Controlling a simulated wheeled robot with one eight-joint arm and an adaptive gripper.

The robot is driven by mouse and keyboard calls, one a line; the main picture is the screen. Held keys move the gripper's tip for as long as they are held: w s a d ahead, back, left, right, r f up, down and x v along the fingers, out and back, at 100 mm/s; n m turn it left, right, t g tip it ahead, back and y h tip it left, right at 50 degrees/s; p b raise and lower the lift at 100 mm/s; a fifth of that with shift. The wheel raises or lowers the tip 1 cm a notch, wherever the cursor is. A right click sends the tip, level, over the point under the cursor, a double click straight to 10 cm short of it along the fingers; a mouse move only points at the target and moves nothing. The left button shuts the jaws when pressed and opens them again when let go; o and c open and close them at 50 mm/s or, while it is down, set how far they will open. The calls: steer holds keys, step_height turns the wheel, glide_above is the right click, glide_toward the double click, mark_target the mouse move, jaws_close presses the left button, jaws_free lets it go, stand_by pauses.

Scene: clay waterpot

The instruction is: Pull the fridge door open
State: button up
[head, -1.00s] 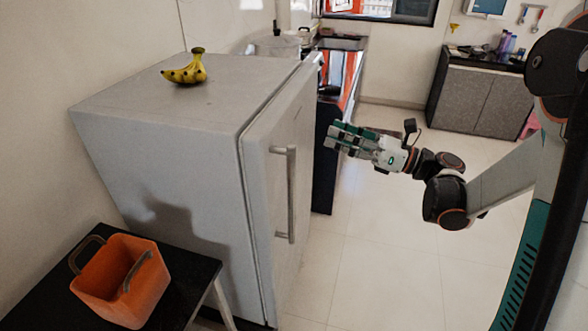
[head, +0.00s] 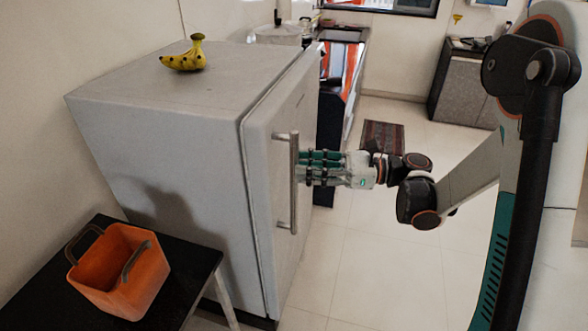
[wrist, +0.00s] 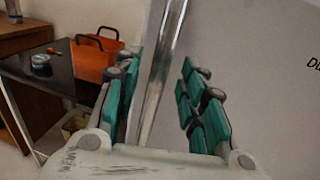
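The fridge (head: 165,130) is a grey-white box, and its door (head: 262,200) appears shut in the head view. A vertical metal bar handle (head: 293,205) stands out from the door; it also shows in the wrist view (wrist: 160,75). My gripper (head: 304,168) is at the handle's upper half, with its fingers pointing at the door. In the wrist view my gripper (wrist: 165,95) is open, and the handle stands between the two green-padded finger sets, nearer the left one. I see clear space on the right side of the handle.
An orange basket (head: 125,275) stands on a black table (head: 205,262) to the front left. A counter (head: 340,90) is behind the fridge. The tiled floor (head: 370,270) in front of the door is clear.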

mark_target(294, 166)
steer(key=shift+w+a+b, duration=0.15)
steer(key=shift+a, duration=0.75)
steer(key=shift+w+a+b, duration=0.1)
steer(key=shift+a+b, duration=0.05)
steer(key=shift+a, duration=0.7)
jaws_close()
